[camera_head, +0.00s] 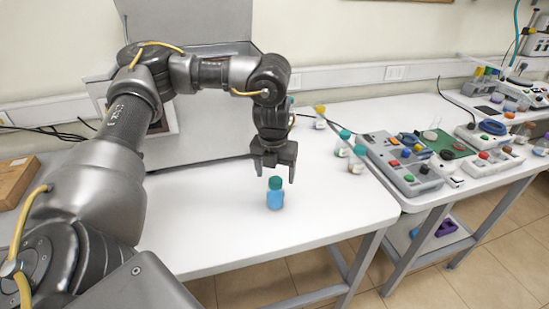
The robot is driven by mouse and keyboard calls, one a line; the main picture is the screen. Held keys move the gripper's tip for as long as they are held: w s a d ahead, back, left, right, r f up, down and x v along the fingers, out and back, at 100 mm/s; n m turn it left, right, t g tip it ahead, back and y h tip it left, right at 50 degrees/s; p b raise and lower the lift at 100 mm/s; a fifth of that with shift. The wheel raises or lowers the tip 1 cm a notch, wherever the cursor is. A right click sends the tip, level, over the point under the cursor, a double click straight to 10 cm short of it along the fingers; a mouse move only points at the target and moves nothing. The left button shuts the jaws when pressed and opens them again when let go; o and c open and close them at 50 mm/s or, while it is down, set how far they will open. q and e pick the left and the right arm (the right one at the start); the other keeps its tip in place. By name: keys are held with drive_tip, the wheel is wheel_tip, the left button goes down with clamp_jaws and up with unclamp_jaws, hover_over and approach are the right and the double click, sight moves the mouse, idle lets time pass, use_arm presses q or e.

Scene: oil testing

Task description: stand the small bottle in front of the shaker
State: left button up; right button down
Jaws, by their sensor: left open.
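A small bottle (275,196) with blue contents and a green cap stands upright on the white table, near its front edge. My left gripper (275,176) is open just above it, pointing down, with its fingers around the level of the cap. I cannot tell whether a finger touches the bottle. A large grey machine (205,148), which may be the shaker, stands behind my left arm with its lid raised; my arm hides much of it. My right gripper does not show.
Grey control boxes (402,163) sit on the adjoining right table. A brown wooden box (14,182) lies at the left. The white table (330,208) is clear right of the bottle.

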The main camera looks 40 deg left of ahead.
use_arm(q)
drive_tip(key=r, duration=0.6)
drive_tip(key=shift+s+d, duration=0.15)
drive_tip(key=shift+s, duration=0.2)
